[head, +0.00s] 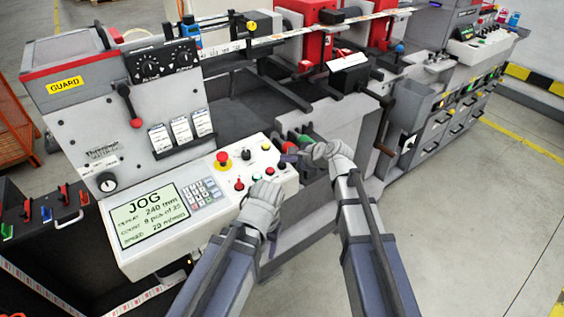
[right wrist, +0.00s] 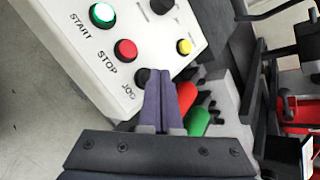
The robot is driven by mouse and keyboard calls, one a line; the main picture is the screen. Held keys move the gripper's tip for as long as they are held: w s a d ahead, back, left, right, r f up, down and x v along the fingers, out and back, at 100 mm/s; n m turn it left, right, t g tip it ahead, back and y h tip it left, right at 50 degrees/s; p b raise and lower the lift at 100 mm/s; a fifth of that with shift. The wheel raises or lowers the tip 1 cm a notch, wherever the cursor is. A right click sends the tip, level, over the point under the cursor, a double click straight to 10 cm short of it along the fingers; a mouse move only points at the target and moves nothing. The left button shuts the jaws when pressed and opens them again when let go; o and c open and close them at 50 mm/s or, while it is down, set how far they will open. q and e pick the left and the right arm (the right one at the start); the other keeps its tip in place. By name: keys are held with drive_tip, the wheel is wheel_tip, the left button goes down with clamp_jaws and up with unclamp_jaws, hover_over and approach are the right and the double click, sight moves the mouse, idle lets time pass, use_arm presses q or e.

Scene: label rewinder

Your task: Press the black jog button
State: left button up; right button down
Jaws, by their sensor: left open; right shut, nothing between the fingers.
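The black jog button (right wrist: 141,76) sits on the white control panel, beside its JOG label and below the red STOP button (right wrist: 125,50) in the right wrist view. My right gripper (right wrist: 159,74) is shut and empty. Its purple fingertips are at the button's right side and partly cover it; I cannot tell whether they touch it. In the head view the right gripper (head: 288,156) is at the panel's right end. My left gripper (head: 268,188) is lower, in front of the panel's near edge, and its fingers are hard to make out.
The green START button (right wrist: 102,15) is lit. A yellow button (right wrist: 184,46) sits near the jog button. Red and green handles (right wrist: 197,120) stand just past the panel's end. In the head view a display (head: 148,214) reads JOG, and a red emergency stop (head: 222,157) is on the panel.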

drive_tip(key=shift+r, duration=0.3)
drive_tip(key=r+p, duration=0.5)
drive_tip(key=shift+s+d, duration=0.25)
drive_tip(key=shift+s, duration=0.1)
idle(2.0)
drive_tip(key=s+a+f+n+g+h, duration=0.2)
drive_tip(key=s+f+n+g+h, duration=0.3)
drive_tip(key=s+n, duration=0.6)
drive_tip(key=s+d+f+n+g+h, duration=0.1)
drive_tip(key=s+d+f+n+h, duration=0.1)
drive_tip(key=s+n, duration=0.3)
drive_tip(key=s+d+f+n+g+h, duration=0.2)
drive_tip(key=s+d+n, duration=0.2)
drive_tip(key=s, duration=0.6)
drive_tip(key=shift+d+n, duration=0.4)
drive_tip(key=shift+n, duration=0.2)
